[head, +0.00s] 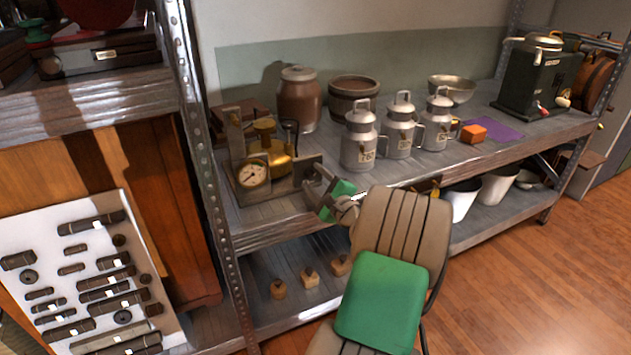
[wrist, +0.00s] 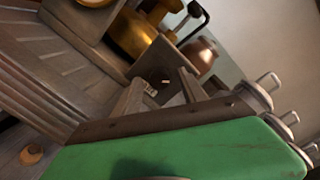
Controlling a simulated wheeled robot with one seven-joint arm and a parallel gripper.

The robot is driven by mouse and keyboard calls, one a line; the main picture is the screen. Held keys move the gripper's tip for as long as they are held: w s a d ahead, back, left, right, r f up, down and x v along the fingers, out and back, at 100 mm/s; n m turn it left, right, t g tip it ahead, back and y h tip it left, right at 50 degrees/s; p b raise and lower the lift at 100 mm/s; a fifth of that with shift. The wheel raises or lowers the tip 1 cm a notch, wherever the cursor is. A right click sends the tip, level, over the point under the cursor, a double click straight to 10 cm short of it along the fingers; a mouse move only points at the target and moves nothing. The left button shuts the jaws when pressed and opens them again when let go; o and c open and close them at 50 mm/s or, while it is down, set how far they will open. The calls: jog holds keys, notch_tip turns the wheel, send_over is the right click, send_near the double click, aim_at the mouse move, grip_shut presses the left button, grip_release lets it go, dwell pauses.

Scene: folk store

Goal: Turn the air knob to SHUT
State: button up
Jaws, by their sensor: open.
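My gripper (head: 314,188) is open just in front of the apparatus's right end, by the shelf's front edge. In the wrist view my gripper's two fingers (wrist: 158,90) stand apart, with a dark face bearing a small pale mark between and beyond them. I cannot clearly make out the air knob or its setting; my gripper may hide it.
Metal milk cans (head: 360,138) stand right of my gripper, with a brown jar (head: 298,98) and a wooden tub (head: 353,98) behind. A metal rack post (head: 205,150) rises at left. Small wooden blocks (head: 310,275) sit on the lower shelf. Open floor (head: 530,270) lies at right.

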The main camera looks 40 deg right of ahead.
jog(key=shift+c, duration=0.4)
grip_shut()
jog(key=shift+n, duration=0.4)
jog(key=n+b, duration=0.1)
jog(key=n, duration=0.3)
jog(key=shift+b, duration=0.3)
jog(key=n+b, duration=0.2)
jog(key=n, duration=0.2)
jog(key=shift+f+n+g, duration=0.1)
jog(key=shift+n+g, duration=0.2)
jog(key=n+b, duration=0.4)
jog(key=shift+a+h, duration=0.1)
jog(key=shift+h, duration=0.2)
jog(key=n+b, duration=0.3)
jog(key=shift+n, duration=0.3)
jog(key=shift+b, duration=0.35)
